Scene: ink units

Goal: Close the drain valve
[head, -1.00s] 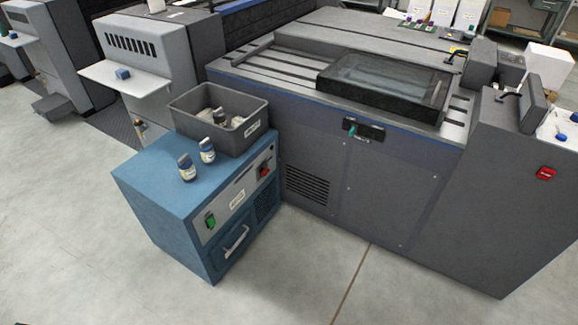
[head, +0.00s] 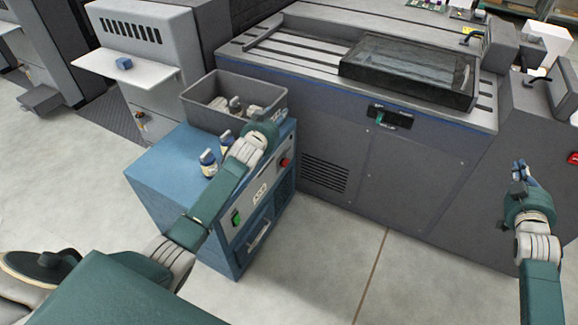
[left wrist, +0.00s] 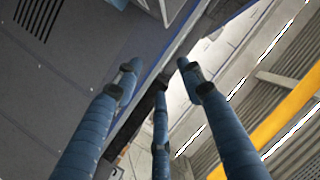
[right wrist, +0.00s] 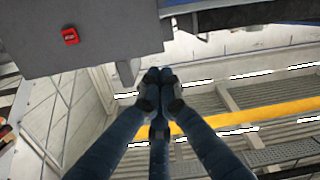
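A small teal handle (head: 380,117) sits in a black recess (head: 398,118) on the grey machine's front panel. I take it as the drain valve; its setting is too small to tell. My left gripper (head: 264,128) is in front of the grey bin and blue cabinet, left of the recess and apart from it. Its fingers are mostly hidden in the head view; in the left wrist view they are spread and empty (left wrist: 157,66). My right gripper (head: 521,170) is raised at the right, its fingers together and empty, as the right wrist view shows (right wrist: 157,76).
A blue cabinet (head: 160,178) stands left of the machine, carrying a grey bin (head: 215,113) and small bottles (head: 208,162). A dark glass-topped tray (head: 410,70) lies on the machine. The floor (head: 335,250) before the panel is clear.

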